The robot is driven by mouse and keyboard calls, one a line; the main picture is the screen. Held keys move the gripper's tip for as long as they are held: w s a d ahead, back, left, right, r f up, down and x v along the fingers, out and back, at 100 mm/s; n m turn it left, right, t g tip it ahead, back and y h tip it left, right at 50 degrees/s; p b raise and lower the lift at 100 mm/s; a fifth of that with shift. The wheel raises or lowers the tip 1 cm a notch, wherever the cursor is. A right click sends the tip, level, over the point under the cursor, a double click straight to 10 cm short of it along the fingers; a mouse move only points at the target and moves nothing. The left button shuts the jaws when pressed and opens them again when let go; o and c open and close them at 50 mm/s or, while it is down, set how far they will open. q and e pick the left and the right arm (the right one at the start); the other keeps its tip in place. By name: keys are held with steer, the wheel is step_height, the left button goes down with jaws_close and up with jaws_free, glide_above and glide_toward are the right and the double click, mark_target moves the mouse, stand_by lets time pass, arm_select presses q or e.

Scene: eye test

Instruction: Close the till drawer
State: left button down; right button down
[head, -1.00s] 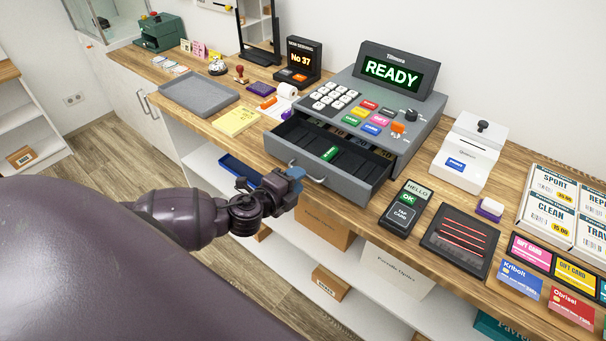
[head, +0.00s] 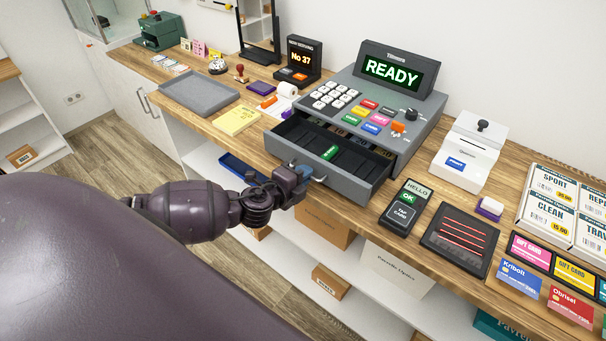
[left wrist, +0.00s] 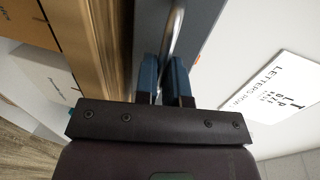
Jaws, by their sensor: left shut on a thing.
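The till (head: 345,108) stands on the wooden counter, its screen reading READY. Its grey drawer (head: 357,192) is pulled out toward me, with the dark tray inside showing and a green item in it. My left gripper (head: 303,170) is at the drawer's front, shut on the metal handle. In the left wrist view the blue fingers (left wrist: 164,82) are on either side of the curved handle bar (left wrist: 174,40), beside the grey drawer front. My right gripper is not in view.
A card terminal (head: 407,205) and a dark slotted tray (head: 459,240) lie right of the drawer. A grey tray (head: 170,85) and yellow notes (head: 237,120) lie left of it. Boxes (head: 323,222) stand on the shelf below.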

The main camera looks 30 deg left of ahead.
mark_target(331, 151)
arm_select(q)
steer(key=x, duration=0.4)
steer(key=r+b+x, duration=0.1)
steer(key=x, duration=0.3)
steer(key=r+x, duration=0.1)
steer(key=x, duration=0.3)
steer(key=shift+w+a+r, duration=0.1)
steer(key=shift+w, duration=0.4)
steer(key=shift+r, duration=0.2)
steer(key=c, duration=1.2)
jaws_free()
steer(key=shift+w+f, duration=0.1)
steer(key=shift+w, duration=0.1)
steer(key=shift+s, duration=0.1)
steer(key=shift+s, duration=0.15)
steer(key=v, duration=1)
steer(key=shift+s, duration=0.3)
